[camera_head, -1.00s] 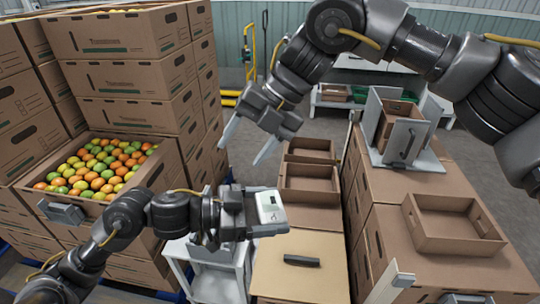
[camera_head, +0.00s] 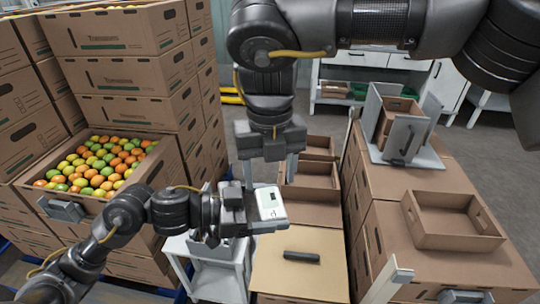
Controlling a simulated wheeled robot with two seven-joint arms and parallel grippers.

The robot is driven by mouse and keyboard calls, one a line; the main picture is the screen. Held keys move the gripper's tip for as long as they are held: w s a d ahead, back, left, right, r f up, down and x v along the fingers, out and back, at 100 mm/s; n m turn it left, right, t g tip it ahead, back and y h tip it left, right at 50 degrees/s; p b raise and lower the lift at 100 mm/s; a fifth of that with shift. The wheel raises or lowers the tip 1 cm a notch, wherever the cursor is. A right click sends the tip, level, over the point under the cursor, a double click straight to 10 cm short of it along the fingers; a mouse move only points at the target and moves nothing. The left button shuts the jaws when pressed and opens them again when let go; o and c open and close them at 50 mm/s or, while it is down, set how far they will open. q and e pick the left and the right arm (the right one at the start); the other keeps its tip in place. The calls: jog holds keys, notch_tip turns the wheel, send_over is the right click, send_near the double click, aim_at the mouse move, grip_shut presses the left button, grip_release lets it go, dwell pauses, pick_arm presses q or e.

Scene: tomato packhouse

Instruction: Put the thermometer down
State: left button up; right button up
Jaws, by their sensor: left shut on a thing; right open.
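The thermometer is a small white device with a dark display (camera_head: 270,203). My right gripper (camera_head: 268,172) is open and points down, just behind the thermometer in the picture. Its fingers are apart, one at each side; whether either touches the thermometer I cannot tell.
A black bar-shaped object (camera_head: 301,257) lies on the light brown board (camera_head: 320,280). An open carton of tomatoes (camera_head: 172,170) is at left beside stacked cartons. Empty trays (camera_head: 312,208) stand behind the board. Another empty tray (camera_head: 455,240) sits on cartons at right. A white stand (camera_head: 222,285) is below my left gripper.

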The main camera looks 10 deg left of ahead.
aim_at(270, 201)
notch_tip(270, 201, down, 8)
jog(key=shift+r, duration=0.1)
dwell(0.4)
jog(key=c, duration=0.6)
pick_arm(q)
jog(key=o, duration=1)
pick_arm(e)
jog(key=shift+c, duration=1)
pick_arm(q)
jog(key=v, duration=1.2)
